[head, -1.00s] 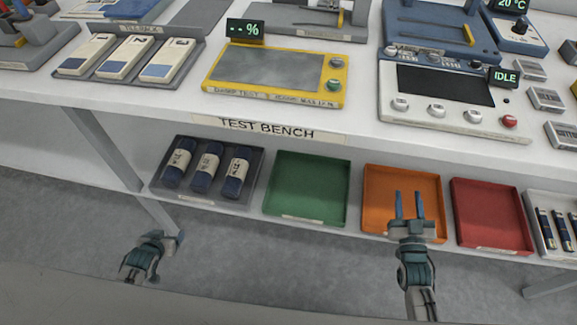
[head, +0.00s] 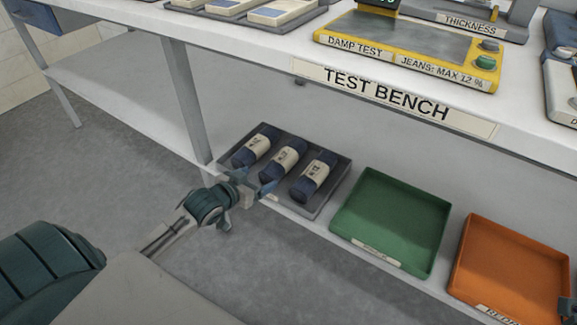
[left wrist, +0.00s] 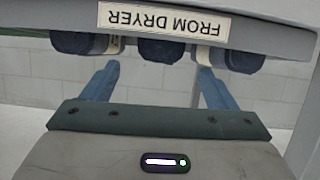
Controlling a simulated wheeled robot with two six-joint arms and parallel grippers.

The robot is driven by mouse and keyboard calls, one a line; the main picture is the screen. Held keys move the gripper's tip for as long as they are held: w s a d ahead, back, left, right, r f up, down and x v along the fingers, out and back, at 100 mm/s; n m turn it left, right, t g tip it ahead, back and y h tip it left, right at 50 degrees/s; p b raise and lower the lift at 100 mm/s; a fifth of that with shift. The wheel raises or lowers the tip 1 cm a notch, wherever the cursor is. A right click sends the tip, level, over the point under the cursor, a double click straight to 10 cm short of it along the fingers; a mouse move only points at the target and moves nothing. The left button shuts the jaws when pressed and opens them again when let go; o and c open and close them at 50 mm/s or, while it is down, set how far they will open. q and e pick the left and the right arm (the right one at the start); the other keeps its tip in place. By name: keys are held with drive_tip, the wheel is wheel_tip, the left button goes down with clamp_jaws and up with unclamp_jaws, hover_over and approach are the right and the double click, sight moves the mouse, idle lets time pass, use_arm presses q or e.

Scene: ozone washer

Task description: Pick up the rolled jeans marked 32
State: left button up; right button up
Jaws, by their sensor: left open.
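Three rolled dark blue jeans with cream bands lie side by side in a grey tray (head: 328,202) on the lower shelf: a left roll (head: 252,146), a middle roll (head: 283,160) and a right roll (head: 315,177). The numbers on their bands are too small to read surely, so I cannot tell which is 32. My left gripper (head: 258,184) is open and empty at the tray's front edge, near the middle roll. In the left wrist view its fingers (left wrist: 158,85) are spread, with the tray's upside-down FROM DRYER label (left wrist: 165,20) and roll ends beyond.
A green tray (head: 392,222) and an orange tray (head: 512,265) stand to the right on the same shelf. The test bench top (head: 275,42) overhangs the shelf. A bench leg (head: 187,100) stands left of the grey tray. A sliver of my right arm shows at the right edge.

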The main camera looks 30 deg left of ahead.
sight(272, 170)
use_arm(q)
drive_tip(key=b+x, duration=0.3)
drive_tip(key=x, duration=0.5)
drive_tip(key=shift+w, duration=0.1)
drive_tip(key=c, duration=1.3)
